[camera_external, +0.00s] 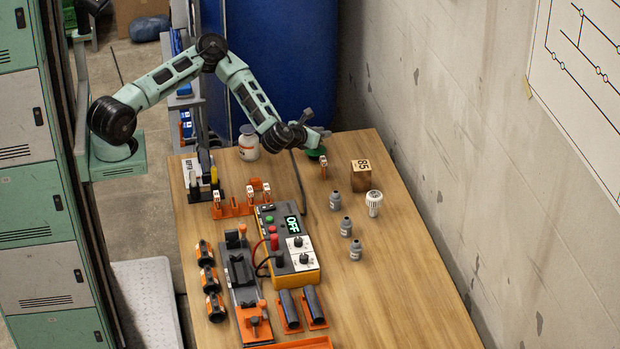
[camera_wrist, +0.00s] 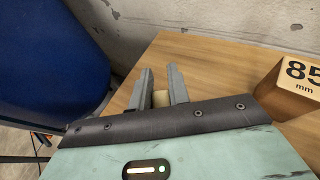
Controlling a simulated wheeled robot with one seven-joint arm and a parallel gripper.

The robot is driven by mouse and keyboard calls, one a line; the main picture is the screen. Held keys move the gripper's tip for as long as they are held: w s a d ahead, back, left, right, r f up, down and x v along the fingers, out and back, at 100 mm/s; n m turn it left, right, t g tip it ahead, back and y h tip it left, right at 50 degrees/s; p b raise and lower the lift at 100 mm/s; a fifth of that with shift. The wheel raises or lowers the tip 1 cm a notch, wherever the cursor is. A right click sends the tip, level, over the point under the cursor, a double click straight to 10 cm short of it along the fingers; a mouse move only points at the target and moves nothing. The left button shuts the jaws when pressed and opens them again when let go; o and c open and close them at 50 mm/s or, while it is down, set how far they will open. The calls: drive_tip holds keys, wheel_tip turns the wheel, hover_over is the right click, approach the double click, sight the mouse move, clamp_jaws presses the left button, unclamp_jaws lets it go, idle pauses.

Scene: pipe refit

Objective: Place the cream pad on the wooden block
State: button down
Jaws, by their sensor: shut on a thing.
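The wooden block (camera_external: 361,181), a cube marked "85", stands on the table near the wall. It also shows at the right edge of the wrist view (camera_wrist: 280,95), marked "85 mm". My gripper (camera_external: 327,133) is over the far end of the table, beyond the block and to its left. In the wrist view my gripper (camera_wrist: 160,88) is shut on the cream pad (camera_wrist: 160,98), which shows as a small pale piece between the two grey fingers. The pad is apart from the block. I cannot make out the pad in the external view.
Small grey bottles (camera_external: 346,227) and a white ribbed fitting (camera_external: 374,202) stand near the block. A white jar (camera_external: 248,143) stands at the far left. A control box (camera_external: 288,245) sits mid-table. The blue barrel (camera_wrist: 45,60) is behind the table. The front right is clear.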

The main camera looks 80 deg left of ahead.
drive_tip(key=w+d+r+n+g+y+b, duration=0.1)
drive_tip(key=w+d+r+n+y+b, duration=0.1)
drive_tip(key=w+d+r+b, duration=0.35)
wheel_tip(320, 180, up, 4)
hover_over(365, 160)
drive_tip(key=shift+n+g, duration=0.3)
drive_tip(key=shift+g, duration=0.1)
wheel_tip(365, 160, down, 9)
drive_tip(key=shift+f+p, duration=0.1)
drive_tip(key=shift+p, duration=0.25)
drive_tip(key=shift+f, duration=0.1)
drive_tip(key=shift+f+b, duration=0.2)
drive_tip(key=shift+b, duration=0.1)
drive_tip(key=c, duration=1.3)
unclamp_jaws()
drive_tip(key=shift+r, duration=0.1)
drive_tip(key=shift+c, duration=0.2)
drive_tip(key=shift+r, duration=0.1)
